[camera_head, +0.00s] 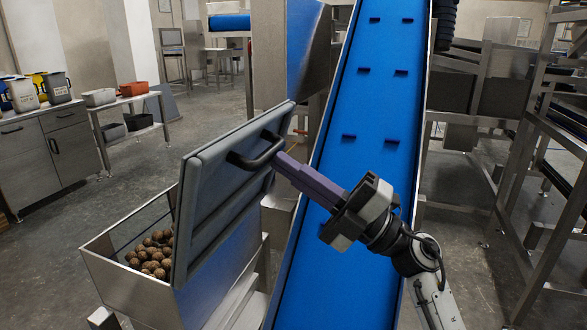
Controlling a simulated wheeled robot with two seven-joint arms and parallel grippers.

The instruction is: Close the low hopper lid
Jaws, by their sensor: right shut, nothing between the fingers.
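The low hopper (125,266) is a metal bin at the lower left, with several brown, round, rough items (152,256) inside. Its grey lid (215,200) stands open, steeply tilted up on the hopper's right side. A dark bar handle (257,152) is on the lid's upper part. My right gripper (279,161) reaches in from the lower right with its fingers shut and empty. Its fingertips are at the right end of the handle, by the lid's upper right edge; I cannot tell whether they touch. My left gripper is not in view.
A blue cleated conveyor (362,110) rises just right of the hopper, beneath my right arm. Metal frames (540,190) stand at the right. A cabinet (45,155) with jugs and a side table with bins (131,89) stand at the left. Floor between is clear.

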